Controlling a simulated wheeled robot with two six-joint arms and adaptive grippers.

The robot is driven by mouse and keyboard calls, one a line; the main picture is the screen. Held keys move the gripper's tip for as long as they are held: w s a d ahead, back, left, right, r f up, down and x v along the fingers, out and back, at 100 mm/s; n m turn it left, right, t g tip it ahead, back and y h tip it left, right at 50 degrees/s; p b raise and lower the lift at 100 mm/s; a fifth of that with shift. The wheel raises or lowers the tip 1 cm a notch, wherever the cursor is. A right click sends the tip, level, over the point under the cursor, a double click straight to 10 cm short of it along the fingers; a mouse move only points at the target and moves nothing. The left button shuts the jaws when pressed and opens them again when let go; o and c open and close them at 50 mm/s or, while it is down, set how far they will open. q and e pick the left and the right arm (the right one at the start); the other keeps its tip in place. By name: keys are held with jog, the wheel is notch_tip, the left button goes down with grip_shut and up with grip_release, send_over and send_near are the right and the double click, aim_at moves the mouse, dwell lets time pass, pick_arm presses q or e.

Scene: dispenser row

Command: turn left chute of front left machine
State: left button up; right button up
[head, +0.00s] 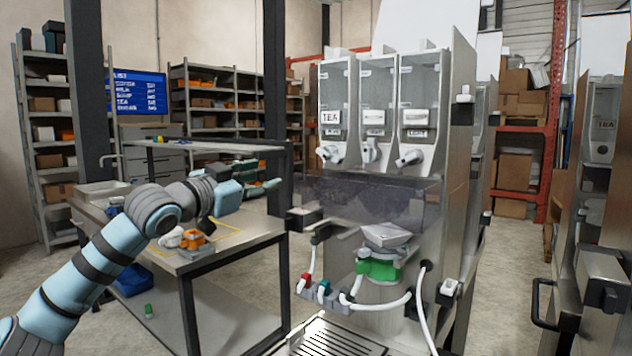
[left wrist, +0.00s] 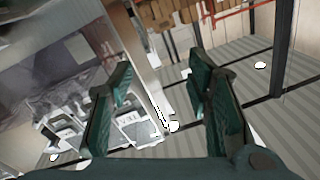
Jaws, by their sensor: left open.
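The front left machine (head: 460,150) stands right of centre in the head view with three clear canisters in a row. The left canister has a TEA label (head: 331,117), and its white left chute (head: 331,154) sits below the label. My left gripper (head: 266,187) is left of the machine and a little lower than the chute, apart from it. In the left wrist view my left gripper (left wrist: 165,100) has its dark green fingers spread wide with nothing held. My right gripper is not in view.
Below the chutes are a smoky clear panel (head: 350,200), a green-collared scale-like part (head: 382,268), white hoses and a drip grate (head: 325,338). A workbench (head: 230,240) with an orange item (head: 194,240) lies under my left arm. Another machine (head: 600,150) stands far right.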

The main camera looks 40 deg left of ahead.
pick_arm(q)
jog(key=s+d+r+m+h, duration=0.25)
jog(key=s+d+r, duration=0.25)
jog(key=s+d, duration=0.4)
jog(key=p, duration=1.1)
send_near(320, 155)
jog(key=w+r, duration=0.1)
jog(key=w, duration=0.2)
jog(key=shift+m, duration=0.45)
jog(key=w+p, duration=0.1)
jog(key=w, duration=0.1)
jog(key=w+p, duration=0.1)
jog(key=w, duration=0.2)
jog(key=shift+d+f, duration=0.1)
jog(key=shift+f, duration=0.1)
jog(key=shift+w+f, duration=0.15)
jog(key=shift+w, duration=0.2)
jog(key=shift+s, duration=0.1)
grip_shut()
